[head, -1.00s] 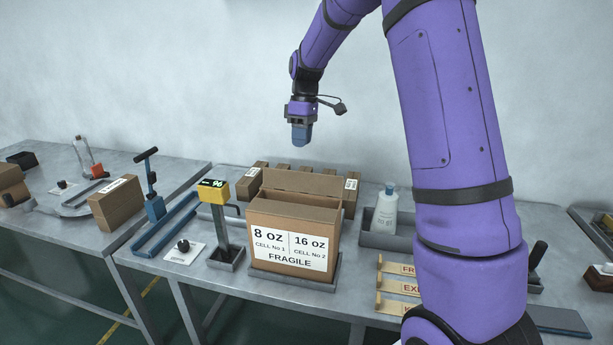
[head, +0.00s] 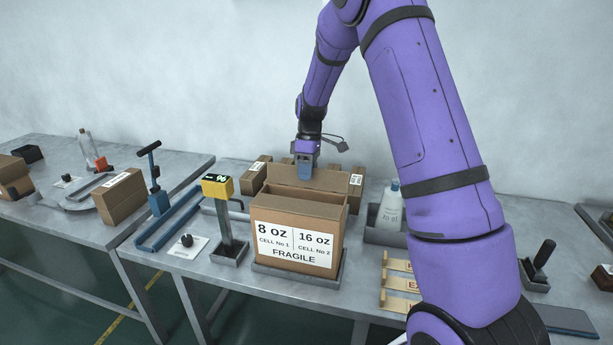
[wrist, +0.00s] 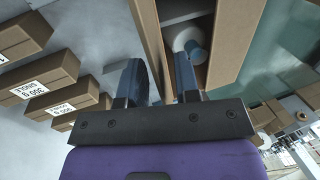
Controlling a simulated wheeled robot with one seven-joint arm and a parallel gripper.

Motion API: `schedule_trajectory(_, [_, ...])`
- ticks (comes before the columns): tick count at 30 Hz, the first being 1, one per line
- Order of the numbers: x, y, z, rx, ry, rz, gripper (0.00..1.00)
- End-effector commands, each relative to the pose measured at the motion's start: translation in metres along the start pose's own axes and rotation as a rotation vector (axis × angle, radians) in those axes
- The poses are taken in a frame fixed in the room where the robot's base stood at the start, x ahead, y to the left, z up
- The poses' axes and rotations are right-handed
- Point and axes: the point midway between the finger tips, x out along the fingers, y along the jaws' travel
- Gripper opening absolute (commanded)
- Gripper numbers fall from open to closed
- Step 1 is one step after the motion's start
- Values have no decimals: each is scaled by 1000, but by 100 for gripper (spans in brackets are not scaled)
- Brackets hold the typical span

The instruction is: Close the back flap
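The brown carton (head: 280,222) stands on the bench, with a label reading 8 oz, 16 oz and FRAGILE on its front. Its back flap (head: 325,182) stands up along the rear edge. My gripper (head: 305,172) points down at the top edge of this flap, near its middle. In the wrist view the two fingers of my gripper (wrist: 161,82) are apart, with the flap's edge (wrist: 150,35) between them. Whether either finger touches it is unclear. The carton is partly open there, and a white cup with a blue part (wrist: 190,45) shows inside.
Several small labelled boxes (head: 355,182) stand close behind the carton. A yellow-headed display post (head: 217,187) is at its left. A bottle (head: 391,204) in a grey tray stands at its right. My arm passes over the right side of the bench.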

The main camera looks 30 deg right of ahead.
Motion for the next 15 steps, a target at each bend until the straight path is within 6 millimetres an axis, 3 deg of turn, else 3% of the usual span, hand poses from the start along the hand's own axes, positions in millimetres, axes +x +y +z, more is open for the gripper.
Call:
schedule_trajectory(6, [12, 0, 0, 0, -1, 0, 30])
schedule_trajectory(14, [13, 0, 0, 0, 0, 1, 30])
schedule_trajectory(15, [13, 0, 0, 0, 0, 1, 21])
